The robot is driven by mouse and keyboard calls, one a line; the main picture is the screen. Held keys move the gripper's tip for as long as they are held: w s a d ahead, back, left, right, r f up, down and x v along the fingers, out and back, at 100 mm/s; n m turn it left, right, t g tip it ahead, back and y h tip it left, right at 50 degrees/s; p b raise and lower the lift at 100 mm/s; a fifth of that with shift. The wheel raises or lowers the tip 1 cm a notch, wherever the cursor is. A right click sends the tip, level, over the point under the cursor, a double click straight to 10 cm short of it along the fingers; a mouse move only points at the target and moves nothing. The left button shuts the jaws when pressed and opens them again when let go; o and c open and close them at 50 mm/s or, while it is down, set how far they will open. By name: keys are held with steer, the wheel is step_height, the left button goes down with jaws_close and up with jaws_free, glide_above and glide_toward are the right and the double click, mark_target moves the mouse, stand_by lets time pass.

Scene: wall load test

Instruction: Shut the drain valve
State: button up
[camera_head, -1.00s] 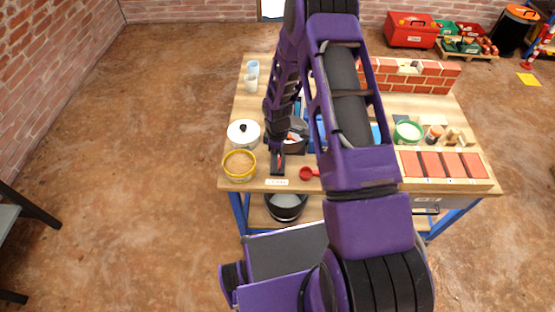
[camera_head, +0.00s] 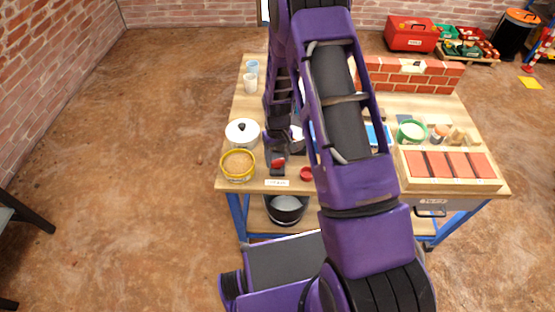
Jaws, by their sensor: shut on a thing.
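The drain valve looks to be the small dark fitting with a red handle (camera_head: 278,163) near the front edge of the workbench, behind a small white label (camera_head: 277,182). The label is too small to read. My gripper (camera_head: 275,153) reaches down from above and is at the red handle, shut on it. My own wrist hides part of the handle and most of the fingers. The handle's exact angle is too small to tell.
A dark pot (camera_head: 286,208) sits on the lower shelf. Brick samples (camera_head: 448,164) lie farther right.

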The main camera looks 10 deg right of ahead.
mark_target(277, 160)
steer(key=m+b, duration=0.1)
steer(key=m, duration=0.3)
steer(key=shift+m, duration=0.3)
stand_by(0.6)
steer(key=o, duration=1.4)
steer(key=shift+c, duration=0.2)
steer(key=shift+r, duration=0.1)
step_height(277, 160, up, 17)
steer(key=p, duration=0.2)
steer(key=shift+r+p, duration=0.15)
steer(key=shift+p, duration=0.25)
